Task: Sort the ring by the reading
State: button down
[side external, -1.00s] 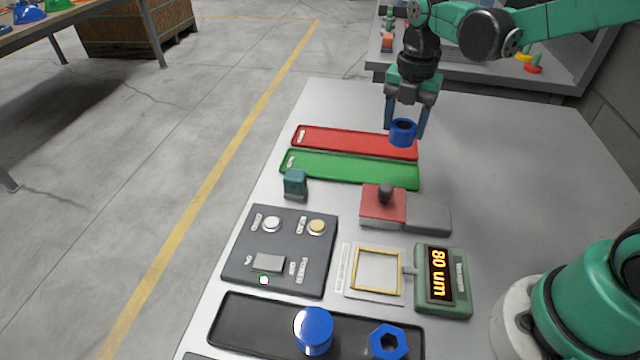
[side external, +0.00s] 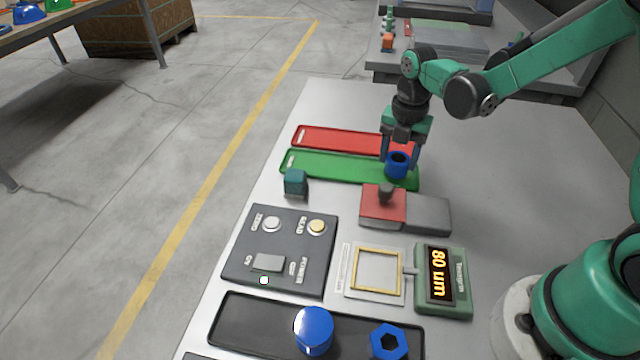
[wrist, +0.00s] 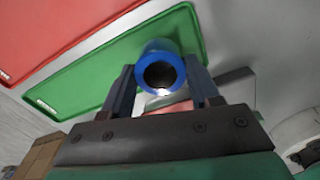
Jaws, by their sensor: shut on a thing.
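A blue ring (side external: 397,165) is held between the two fingers of my gripper (side external: 399,160). In the side view it shows over the right end of the green tray (side external: 330,169); I cannot tell whether it touches the tray. The wrist view shows the ring (wrist: 161,69) between my fingers (wrist: 163,90), with the green tray (wrist: 90,75) behind it. The red tray (side external: 340,138) lies just beyond the green one. The gauge display (side external: 438,275) reads "80 um". A gold-framed square pad (side external: 377,271) sits left of the display.
A red and grey block with a dark knob (side external: 385,200) stands just in front of the green tray's right end. A teal block (side external: 295,183) is at its left. A button panel (side external: 280,250) and a black tray (side external: 260,325) with a blue cylinder and blue hexagonal piece are nearer.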

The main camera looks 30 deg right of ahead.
jog(key=shift+f, duration=0.5)
dwell(0.3)
jog(key=shift+c, duration=0.6)
grip_release()
notch_tip(320, 180, up, 5)
jog(key=shift+r, duration=0.3)
jog(key=s+a+r+m+t, duration=0.2)
jog(key=s+r+m+t, duration=0.1)
jog(key=m, duration=0.9)
jog(key=s+a+r+m+t, duration=0.3)
jog(key=s+m+t, duration=0.1)
jog(key=m, duration=0.8)
jog(key=shift+s+r, duration=0.2)
jog(key=shift+s, duration=0.05)
